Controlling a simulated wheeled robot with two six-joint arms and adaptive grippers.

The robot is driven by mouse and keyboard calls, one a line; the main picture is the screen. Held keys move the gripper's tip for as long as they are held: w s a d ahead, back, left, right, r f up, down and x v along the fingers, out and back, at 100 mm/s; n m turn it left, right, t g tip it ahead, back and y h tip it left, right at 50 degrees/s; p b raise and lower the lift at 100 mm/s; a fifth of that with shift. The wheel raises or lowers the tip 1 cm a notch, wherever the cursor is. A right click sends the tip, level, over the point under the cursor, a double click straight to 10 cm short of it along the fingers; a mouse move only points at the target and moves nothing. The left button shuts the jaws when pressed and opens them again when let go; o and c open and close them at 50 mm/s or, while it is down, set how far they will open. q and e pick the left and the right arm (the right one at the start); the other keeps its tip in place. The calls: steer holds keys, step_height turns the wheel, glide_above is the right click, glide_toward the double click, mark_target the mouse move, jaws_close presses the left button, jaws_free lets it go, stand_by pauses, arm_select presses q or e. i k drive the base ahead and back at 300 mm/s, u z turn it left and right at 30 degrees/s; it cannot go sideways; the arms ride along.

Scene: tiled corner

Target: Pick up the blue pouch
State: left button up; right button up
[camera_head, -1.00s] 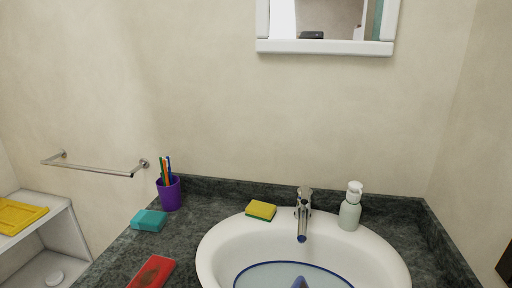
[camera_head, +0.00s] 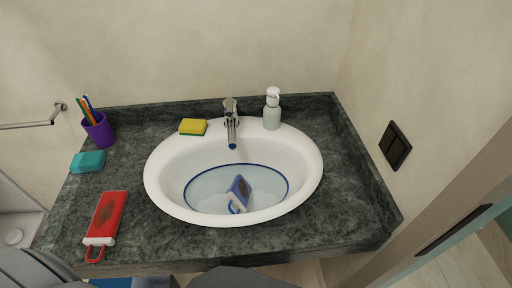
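The blue pouch (camera_head: 239,188) lies tilted inside the sink basin, near the middle of the bowl. Its lower end is pale with blue trim. It appears to be in or over the light-blue area ringed by a dark blue line. Neither gripper shows in the head view. Grey parts at the bottom edge look like my own arms, with no fingertips visible.
A white sink (camera_head: 160,188) is set in a dark stone counter (camera_head: 330,225). A red pouch (camera_head: 107,215) lies front left. A teal block (camera_head: 87,161), purple cup (camera_head: 99,130), yellow sponge (camera_head: 193,127), faucet (camera_head: 231,120) and soap dispenser (camera_head: 272,108) stand around. The right counter is clear.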

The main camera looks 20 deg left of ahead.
mark_target(239, 195)
steer(key=u, duration=2.9)
steer(key=k, duration=1.35)
steer(key=z, duration=2.25)
